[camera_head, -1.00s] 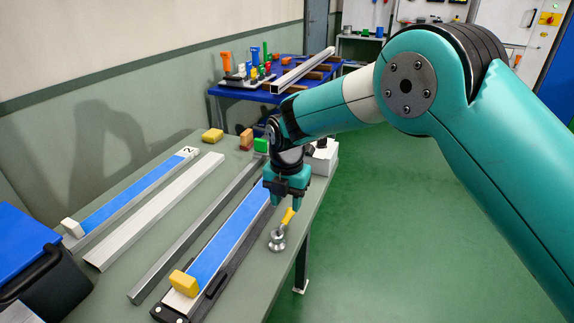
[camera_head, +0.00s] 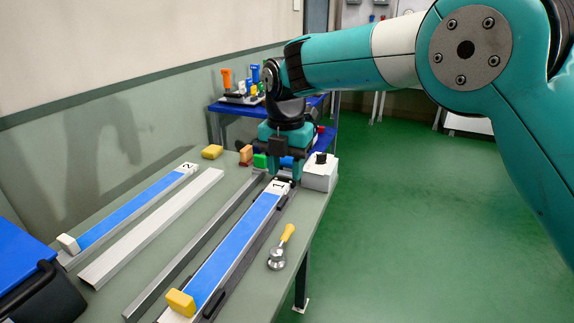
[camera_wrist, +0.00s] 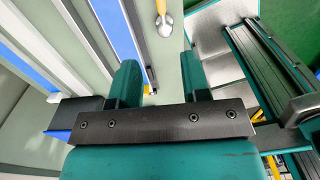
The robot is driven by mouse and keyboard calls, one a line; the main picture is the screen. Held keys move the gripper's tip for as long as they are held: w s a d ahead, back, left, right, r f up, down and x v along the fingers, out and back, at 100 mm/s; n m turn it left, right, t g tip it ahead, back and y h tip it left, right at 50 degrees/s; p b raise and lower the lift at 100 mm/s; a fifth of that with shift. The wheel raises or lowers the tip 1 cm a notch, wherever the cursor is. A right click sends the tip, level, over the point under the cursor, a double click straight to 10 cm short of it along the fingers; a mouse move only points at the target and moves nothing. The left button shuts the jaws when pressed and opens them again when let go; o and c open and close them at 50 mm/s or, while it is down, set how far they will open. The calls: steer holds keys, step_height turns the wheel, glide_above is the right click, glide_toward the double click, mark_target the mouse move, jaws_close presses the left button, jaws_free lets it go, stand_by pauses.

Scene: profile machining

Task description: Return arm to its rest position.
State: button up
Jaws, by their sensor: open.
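My teal arm crosses the upper right of the head view. My gripper (camera_head: 287,172) hangs pointing down above the far end of the green workbench (camera_head: 228,208), near the profile marked 1. In the wrist view its two teal fingers (camera_wrist: 162,88) stand apart with nothing between them. The fingertips are partly hard to make out against the things behind them in the head view. The blue-topped profile 1 (camera_head: 235,243) lies on the bench with a yellow block (camera_head: 181,302) on its near end.
A yellow-handled tool (camera_head: 277,260) lies by the bench's right edge. A white box (camera_head: 320,172) stands at the far right corner. Profile 2 (camera_head: 130,210) and a plain white profile (camera_head: 150,228) lie at left. Green floor (camera_head: 430,220) at right is clear.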

steer(key=s+d+r+m, duration=0.5)
steer(key=d+m, duration=0.1)
steer(key=d, duration=0.1)
steer(key=s+d+m+y, duration=0.1)
steer(key=s+d+m, duration=0.2)
steer(key=s+m, duration=0.3)
steer(key=s+d+r+m+y+p, duration=0.1)
steer(key=s+d+m, duration=0.3)
steer(key=s, duration=0.6)
steer(key=s+d+m+y+p, duration=0.1)
steer(key=s+d+m+y, duration=0.1)
steer(key=s+m, duration=0.7)
steer(key=shift+d+r, duration=0.4)
steer(key=shift+d, duration=0.4)
